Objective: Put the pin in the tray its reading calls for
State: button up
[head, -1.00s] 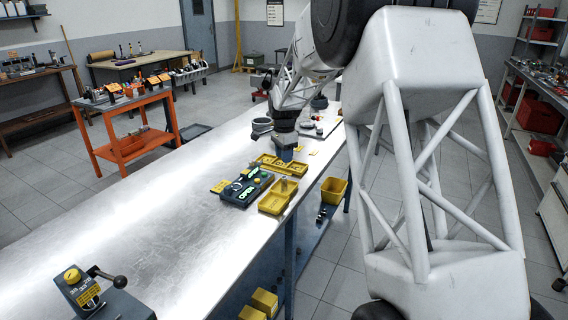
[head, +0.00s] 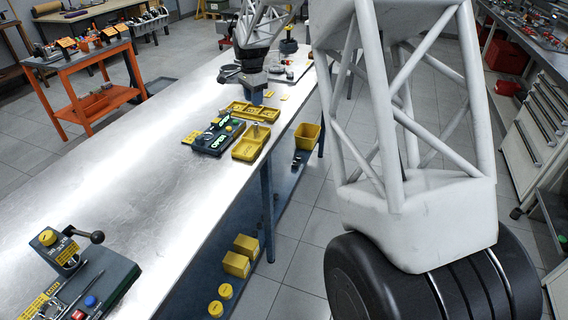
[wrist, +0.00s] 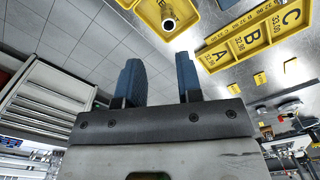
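The pin (wrist: 168,22) stands in a plain yellow tray (wrist: 150,8) in the wrist view. In the head view this yellow tray (head: 241,156) is on the bench front, with the pin (head: 256,130) upright in it. Behind it is a yellow tray with compartments (head: 233,105), marked A, B and C with small numbers in the wrist view (wrist: 252,38). A dark gauge unit (head: 205,146) beside them shows green lettering like "OPEN". My gripper (wrist: 160,80) is open and empty, fingers apart. In the head view it (head: 252,97) hangs just behind the compartment tray.
A fixture with a black lever (head: 75,262) stands at the bench's near left. The bench's middle left is clear.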

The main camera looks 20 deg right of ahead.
jog(key=s+a+r+n, duration=0.2)
jog(key=s+r, duration=0.1)
jog(key=s, duration=0.5)
jog(key=s+a+r+n+t, duration=0.1)
jog(key=s+a+r+n, duration=0.2)
jog(key=s, duration=0.5)
jog(key=s+a+r+n, duration=0.15)
jog(key=s+r, duration=0.25)
jog(key=s, duration=0.4)
jog(key=s+a+f+n, duration=0.1)
jog(key=s+n, duration=0.3)
jog(key=s, duration=0.9)
jog(key=s+a+f+n+t, duration=0.1)
jog(key=s+n, duration=0.3)
jog(key=s, duration=1)
jog(key=shift+a+f+t, duration=0.3)
jog(key=shift+a+f, duration=0.05)
jog(key=shift+f, duration=0.4)
jog(key=shift+n, duration=0.25)
